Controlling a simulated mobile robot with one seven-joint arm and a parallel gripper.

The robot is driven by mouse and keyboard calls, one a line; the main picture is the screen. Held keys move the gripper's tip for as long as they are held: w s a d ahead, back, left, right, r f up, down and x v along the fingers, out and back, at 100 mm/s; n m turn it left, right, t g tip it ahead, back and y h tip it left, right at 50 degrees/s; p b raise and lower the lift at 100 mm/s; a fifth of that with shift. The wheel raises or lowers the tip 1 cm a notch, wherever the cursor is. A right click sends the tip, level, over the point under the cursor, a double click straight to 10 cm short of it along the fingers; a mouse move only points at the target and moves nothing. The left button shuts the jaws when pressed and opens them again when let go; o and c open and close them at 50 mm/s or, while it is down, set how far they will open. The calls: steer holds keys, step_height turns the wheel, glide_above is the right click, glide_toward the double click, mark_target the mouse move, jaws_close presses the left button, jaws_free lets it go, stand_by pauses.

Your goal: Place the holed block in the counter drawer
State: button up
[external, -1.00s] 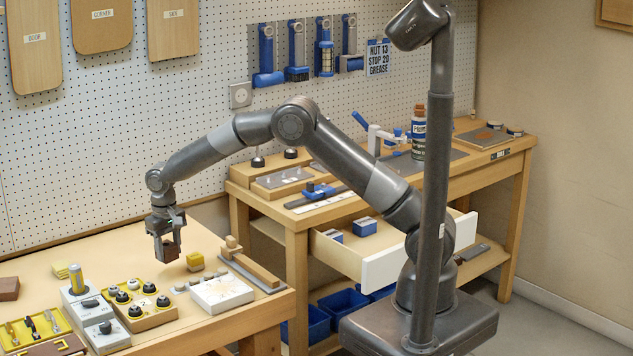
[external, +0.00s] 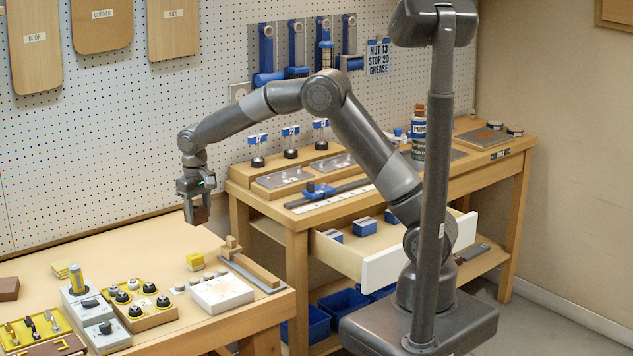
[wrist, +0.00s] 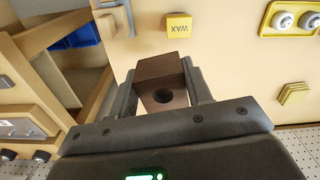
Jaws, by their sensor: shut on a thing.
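The holed block (wrist: 162,82) is dark brown with a round hole in its near face. My gripper (external: 197,208) is shut on it and holds it in the air above the back right part of the left bench. The wrist view shows the block between both fingers of my gripper (wrist: 165,90). The counter drawer (external: 345,255) stands pulled open from the right bench, with a white front panel (external: 412,253). Several blue-topped blocks (external: 366,226) are inside it. My arm hides part of the drawer's right end.
On the left bench are a yellow wax block (external: 195,262), a white board (external: 222,294) and a tray of black knobs (external: 143,303). The right bench top holds fixtures (external: 283,180) and a bottle (external: 419,132). Blue bins (external: 343,303) are below.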

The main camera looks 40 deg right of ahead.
step_height(320, 180, up, 4)
steer(key=s+d+m, duration=0.1)
steer(key=s+d, duration=0.2)
steer(key=d, duration=1.6)
steer(key=s+d+m, duration=0.1)
steer(key=s+d, duration=0.1)
steer(key=d, duration=1.6)
steer(key=s+d, duration=1.3)
steer(key=shift+d+f, duration=0.15)
steer(key=shift+f, duration=6)
steer(key=shift+d+f, duration=0.1)
steer(key=shift+f, duration=6)
